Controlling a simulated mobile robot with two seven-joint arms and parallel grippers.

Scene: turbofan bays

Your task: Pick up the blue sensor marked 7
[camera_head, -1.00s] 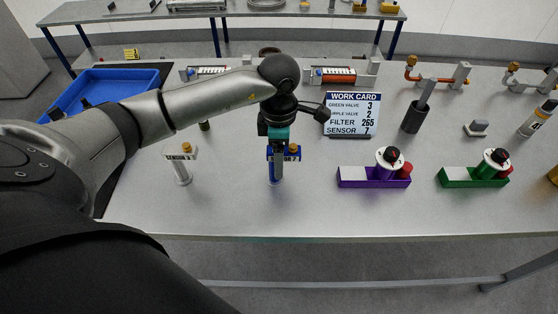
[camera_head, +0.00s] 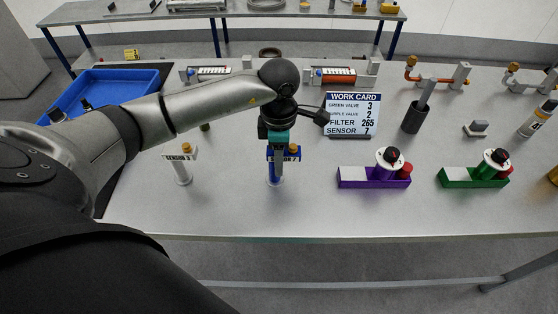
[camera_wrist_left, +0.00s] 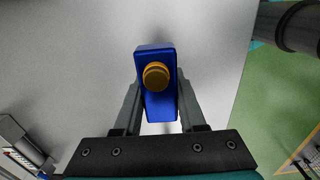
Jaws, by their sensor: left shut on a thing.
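The blue sensor marked 7 (camera_head: 289,156) has a blue head with an orange-gold cap and stands upright in a clear stand on the table. In the left wrist view its blue head (camera_wrist_left: 158,104) and gold cap lie between the fingers. My left gripper (camera_head: 276,152) comes down from above and is shut on the blue sensor. A white sensor (camera_head: 180,157) with a gold cap stands upright to its left; its number is hard to read. The work card (camera_head: 350,115) reads sensor 7. My right gripper is not in view.
A blue tray (camera_head: 137,82) lies at the back left, partly behind my arm. A purple block with a valve (camera_head: 370,184) and a green block with a valve (camera_head: 470,184) stand to the right. A dark cup (camera_head: 413,121) stands behind them. The table front is clear.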

